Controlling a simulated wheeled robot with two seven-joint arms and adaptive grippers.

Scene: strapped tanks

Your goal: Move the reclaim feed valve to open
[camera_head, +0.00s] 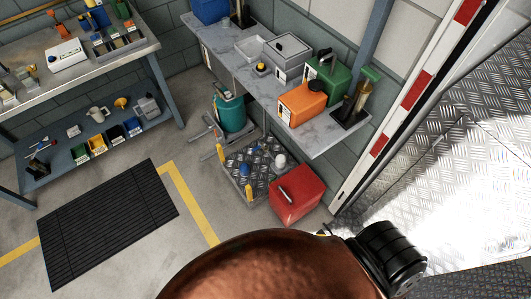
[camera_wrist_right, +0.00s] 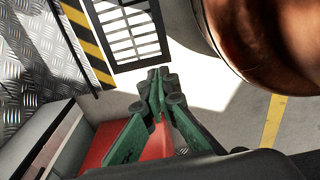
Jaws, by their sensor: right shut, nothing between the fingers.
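I cannot make out the reclaim feed valve in either view. My right gripper (camera_wrist_right: 160,78) shows in the right wrist view, its green fingers together with nothing between them. A red surface (camera_wrist_right: 97,150) lies behind and below the fingers; I see no contact. A large rounded copper-brown body (camera_head: 255,268) fills the bottom of the head view, with a black ribbed fitting (camera_head: 390,255) at its right end. A similar copper surface (camera_wrist_right: 275,45) is close at the upper right of the wrist view. Neither gripper shows in the head view.
A grey shelf (camera_head: 215,38) carries a green can (camera_head: 325,72) and an orange can (camera_head: 302,104). Below it are a teal tank (camera_head: 230,113), a metal tray (camera_head: 240,158) and a red box (camera_head: 297,197). A black mat (camera_head: 108,225) lies on the floor at left.

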